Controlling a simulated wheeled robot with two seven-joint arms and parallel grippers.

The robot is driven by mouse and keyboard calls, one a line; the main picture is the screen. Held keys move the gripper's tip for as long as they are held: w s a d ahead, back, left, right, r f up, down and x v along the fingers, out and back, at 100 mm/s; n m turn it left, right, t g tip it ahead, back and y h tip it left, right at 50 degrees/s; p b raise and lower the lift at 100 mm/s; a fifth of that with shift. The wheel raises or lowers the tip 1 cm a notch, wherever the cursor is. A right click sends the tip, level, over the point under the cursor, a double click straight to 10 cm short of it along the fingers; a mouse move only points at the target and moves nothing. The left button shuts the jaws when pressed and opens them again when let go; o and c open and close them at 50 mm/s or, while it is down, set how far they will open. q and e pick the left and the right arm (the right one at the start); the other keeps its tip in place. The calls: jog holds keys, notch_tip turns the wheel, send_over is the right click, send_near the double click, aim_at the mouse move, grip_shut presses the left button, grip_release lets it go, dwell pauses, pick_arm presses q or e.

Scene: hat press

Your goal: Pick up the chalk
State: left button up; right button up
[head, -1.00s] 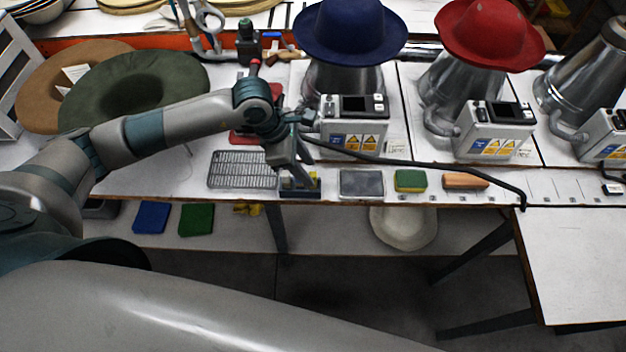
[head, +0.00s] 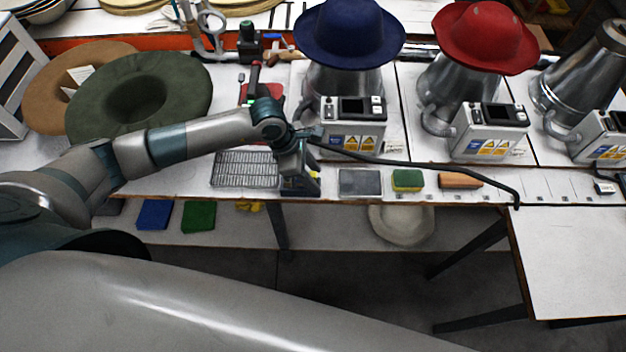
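I cannot make out the chalk clearly. A small dark box (head: 298,189) sits at the front edge of the bench, between a wire rack and a grey pad. My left gripper (head: 311,183) points down right at this box and covers much of it, so its contents are mostly hidden. Whether the fingers are open, or touch anything, is too small to tell. My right gripper is out of view.
The wire rack (head: 246,169) is left of the box. A grey pad (head: 360,182), a green and yellow sponge (head: 407,180) and an orange-brown block (head: 459,181) lie to the right. A black bar (head: 420,165) and a control box (head: 352,124) stand close behind.

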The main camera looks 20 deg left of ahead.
pick_arm(q)
grip_shut()
jog(key=shift+r, duration=0.15)
jog(key=shift+r+b, duration=0.55)
jog(key=shift+b, duration=0.1)
notch_tip(320, 180, up, 2)
jog(key=shift+w+r+b, duration=0.1)
jog(key=shift+b, duration=0.65)
jog(key=s+d+r+b, duration=0.1)
jog(key=d+r+b, duration=0.4)
jog(key=d, duration=0.6)
jog(key=shift+s+d+r, duration=0.3)
jog(key=shift+r, duration=0.95)
